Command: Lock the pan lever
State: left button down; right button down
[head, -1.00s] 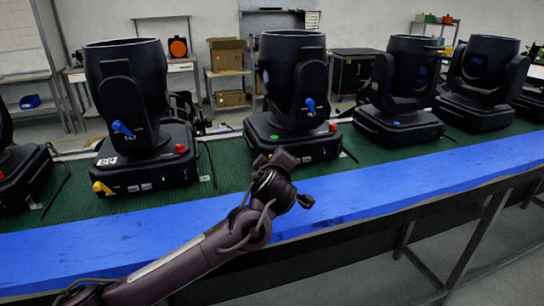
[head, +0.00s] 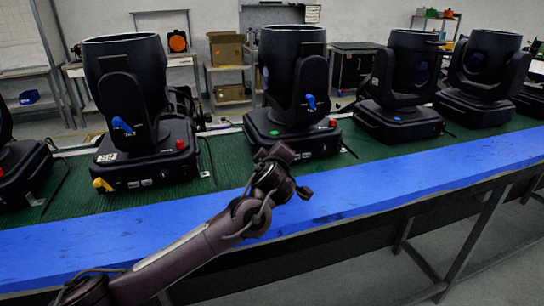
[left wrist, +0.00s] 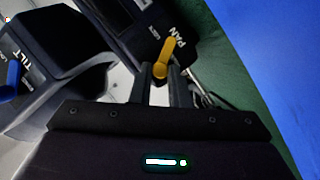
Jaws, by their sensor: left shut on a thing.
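A yellow pan lever (left wrist: 160,70) stands between my left gripper's two fingers in the left wrist view, beside the printed word PAN on a dark base. My left gripper (left wrist: 161,90) is shut on this lever. In the head view my left wrist (head: 272,172) is in front of the middle moving-head light (head: 292,75), at its base; the fingertips and that lever are hidden there. A blue tilt lever (left wrist: 10,80) is at the left edge of the left wrist view, by the word TILT. My right gripper is not in view.
Other dark lights stand in a row on the green mat (head: 225,160); the left one (head: 125,75) has a yellow lever (head: 102,185) at its base. A blue strip (head: 400,180) edges the bench in front. Shelves and boxes are behind.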

pick_arm(q)
jog(key=shift+d, duration=0.1)
jog(key=shift+w+d+r+m+g+y, duration=0.15)
jog(key=shift+d+m+g+y, duration=0.1)
jog(key=shift+m, duration=0.3)
jog(key=shift+d+r+m+g+y, duration=0.15)
jog(key=shift+d+m+y, duration=0.1)
jog(key=shift+m, duration=0.3)
jog(key=m+y, duration=0.1)
jog(key=d+m+g+y, duration=0.1)
jog(key=m, duration=0.1)
jog(key=shift+w+d+r, duration=0.15)
jog(key=shift+w+d, duration=0.05)
jog(key=shift+w, duration=0.05)
jog(key=shift+w+d+f+m+g+y, duration=0.15)
jog(key=shift+d+m+y, duration=0.25)
jog(key=shift+m+y, duration=0.25)
jog(key=shift+w+d+f+m+g+y, duration=0.15)
jog(key=shift+d+m+y, duration=0.25)
jog(key=shift+m, duration=0.45)
jog(key=c, duration=1.4)
grip_release()
jog(key=shift+s, duration=0.1)
